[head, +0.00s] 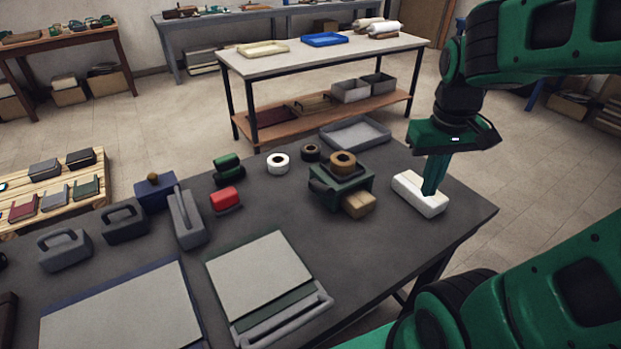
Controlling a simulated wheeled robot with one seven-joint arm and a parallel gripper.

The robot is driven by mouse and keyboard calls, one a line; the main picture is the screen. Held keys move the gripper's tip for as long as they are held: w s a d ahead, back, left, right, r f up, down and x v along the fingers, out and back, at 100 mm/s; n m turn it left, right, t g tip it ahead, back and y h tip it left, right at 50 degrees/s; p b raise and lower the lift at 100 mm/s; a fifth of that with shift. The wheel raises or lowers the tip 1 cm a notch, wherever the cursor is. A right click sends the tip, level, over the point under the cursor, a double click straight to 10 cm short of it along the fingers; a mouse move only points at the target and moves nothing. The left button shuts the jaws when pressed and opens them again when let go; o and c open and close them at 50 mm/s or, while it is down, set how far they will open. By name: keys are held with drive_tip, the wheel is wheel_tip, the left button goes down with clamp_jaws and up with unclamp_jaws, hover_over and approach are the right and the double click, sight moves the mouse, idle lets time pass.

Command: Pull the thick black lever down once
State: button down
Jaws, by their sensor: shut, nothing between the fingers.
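My gripper (430,192) is shut and empty. It points down at the white block (418,205) near the table's right edge; whether it touches the block I cannot tell. No part stands out clearly as a thick black lever.
A green device (340,187) with a brown tape roll (343,162) stands left of my gripper. A blue box (154,192), red-topped piece (225,199), white roll (278,163) and grey tray (355,132) share the dark table (285,215). Flat panels lie in front.

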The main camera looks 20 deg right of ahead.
sight(322, 189)
drive_tip(key=w+a+n+t, duration=0.2)
drive_tip(key=w+a+n, duration=0.3)
drive_tip(key=w+a, duration=0.4)
drive_tip(key=w+a+n+t, duration=0.2)
drive_tip(key=w+a+n, duration=0.4)
drive_tip(key=w, duration=1.2)
drive_tip(key=a+r, duration=0.1)
drive_tip(key=a, duration=0.2)
drive_tip(key=shift+a+h, duration=0.2)
drive_tip(key=shift+h, duration=0.2)
drive_tip(key=shift+s+f, duration=0.1)
drive_tip(key=s+f, duration=0.3)
drive_tip(key=f, duration=0.5)
drive_tip(key=shift+s+d, duration=0.15)
drive_tip(key=shift+d, duration=0.25)
drive_tip(key=shift+f, duration=0.1)
drive_tip(key=shift+s+f, duration=0.25)
